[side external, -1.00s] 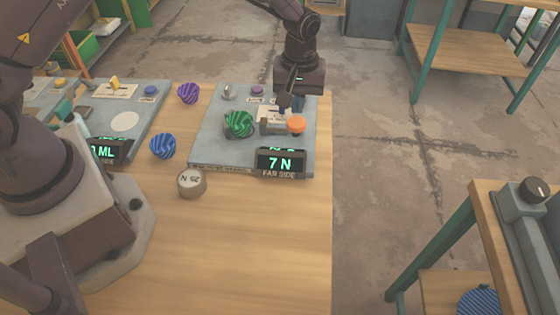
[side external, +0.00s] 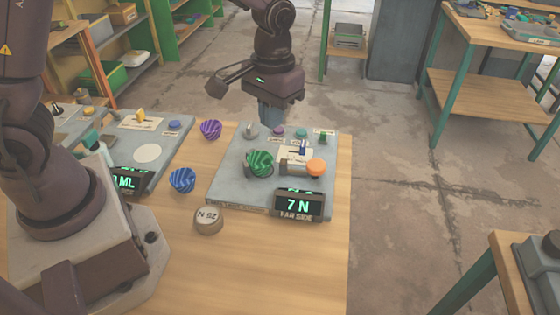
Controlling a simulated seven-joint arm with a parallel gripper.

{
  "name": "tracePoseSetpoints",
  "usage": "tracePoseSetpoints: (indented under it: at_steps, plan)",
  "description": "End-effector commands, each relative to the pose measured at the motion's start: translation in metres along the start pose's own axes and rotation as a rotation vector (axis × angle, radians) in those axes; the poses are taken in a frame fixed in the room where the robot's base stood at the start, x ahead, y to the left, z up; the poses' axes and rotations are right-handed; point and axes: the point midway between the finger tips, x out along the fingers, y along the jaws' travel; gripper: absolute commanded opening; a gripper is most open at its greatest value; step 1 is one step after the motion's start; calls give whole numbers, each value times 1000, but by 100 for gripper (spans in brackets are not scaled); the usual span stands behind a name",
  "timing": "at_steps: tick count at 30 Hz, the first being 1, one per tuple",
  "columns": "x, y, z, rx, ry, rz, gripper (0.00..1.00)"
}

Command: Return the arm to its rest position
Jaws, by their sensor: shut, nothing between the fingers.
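My gripper (side external: 270,114) is in the upper middle of the side external view. It points down above the far edge of the grey press panel (side external: 228,194). Its fingers are together and empty, apart from the objects on the panel. The panel holds a green striped ball (side external: 259,162), an orange knob (side external: 316,167) to its right, and small buttons along the back. A dark display (side external: 298,206) at its front reads "7 N" above "FAR SIDE".
A blue striped ball (side external: 182,180), a purple striped ball (side external: 211,129) and a round "N 52"-like weight (side external: 208,221) lie on the wooden table (side external: 270,270). Another grey panel (side external: 165,140) stands left. The table's front right is clear. Shelves and another table stand behind.

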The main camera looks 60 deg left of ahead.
Motion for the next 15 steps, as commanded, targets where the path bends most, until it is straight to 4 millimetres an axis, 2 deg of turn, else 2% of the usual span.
tracePoseSetpoints:
  at_steps: [1, 6, 9, 15]
  plan:
    - [-20, -6, 13, 39, 28, 13, 0]
    - [-66, -27, 56, 159, 114, 33, 0]
    - [-87, -39, 82, 213, 177, 38, 0]
    - [-115, -60, 128, 266, 324, 37, 0]
